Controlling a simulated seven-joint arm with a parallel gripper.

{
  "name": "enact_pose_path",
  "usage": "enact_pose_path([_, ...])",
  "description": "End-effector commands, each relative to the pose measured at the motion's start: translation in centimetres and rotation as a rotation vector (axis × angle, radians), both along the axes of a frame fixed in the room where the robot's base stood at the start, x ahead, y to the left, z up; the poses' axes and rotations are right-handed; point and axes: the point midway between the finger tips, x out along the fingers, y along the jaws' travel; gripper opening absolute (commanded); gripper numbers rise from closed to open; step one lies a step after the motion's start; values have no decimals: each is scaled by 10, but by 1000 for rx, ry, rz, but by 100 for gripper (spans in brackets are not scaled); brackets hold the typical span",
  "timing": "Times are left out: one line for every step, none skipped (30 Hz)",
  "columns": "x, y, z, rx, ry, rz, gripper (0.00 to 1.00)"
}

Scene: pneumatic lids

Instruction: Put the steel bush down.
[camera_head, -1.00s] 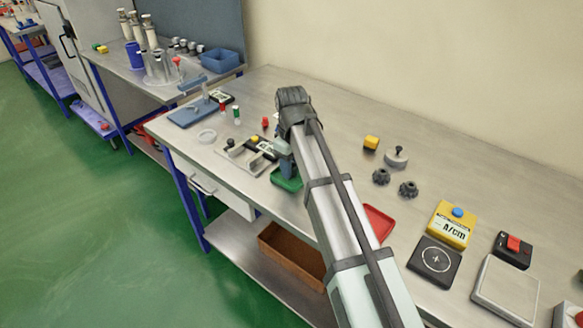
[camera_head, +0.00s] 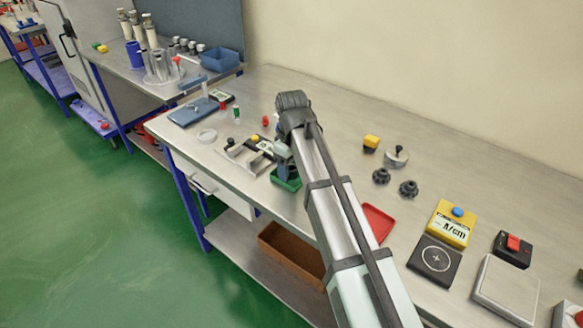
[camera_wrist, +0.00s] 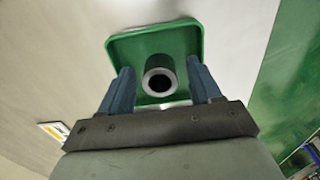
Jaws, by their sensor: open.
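The steel bush (camera_wrist: 160,81) is a hollow grey cylinder with a dark bore. In the wrist view it stands in the green tray (camera_wrist: 187,37), end-on to the camera. My gripper (camera_wrist: 160,82) is open, with one blue finger on each side of the bush and a visible gap to each. In the head view the green tray (camera_head: 287,181) shows below my wrist near the bench's front edge. My arm hides the bush and most of the gripper there.
A grey fixture (camera_head: 247,152) stands left of the green tray. A red tray (camera_head: 378,222) lies to the right, beside my arm. The bench behind my arm is mostly clear.

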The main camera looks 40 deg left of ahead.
Motion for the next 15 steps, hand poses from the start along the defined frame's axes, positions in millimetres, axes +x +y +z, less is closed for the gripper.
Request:
enact_pose_path([0,0,1,0,0,0,63])
enact_pose_path([0,0,2,0,0,0,63])
enact_pose_path([0,0,4,0,0,0,63])
enact_pose_path([0,0,6,0,0,0,63])
enact_pose_path([0,0,9,0,0,0,63])
enact_pose_path([0,1,13,1,-1,0,63])
enact_pose_path([1,1,17,1,-1,0,63])
enact_pose_path([1,1,21,2,-1,0,63])
enact_pose_path([1,1,28,2,-1,0,63])
enact_pose_path([1,1,33,2,-1,0,63])
enact_pose_path([1,1,38,2,-1,0,63])
enact_pose_path([1,1,46,2,-1,0,63])
enact_pose_path([1,1,51,2,-2,0,63])
enact_pose_path([1,1,57,2,-1,0,63])
enact_pose_path([1,1,64,2,-1,0,63])
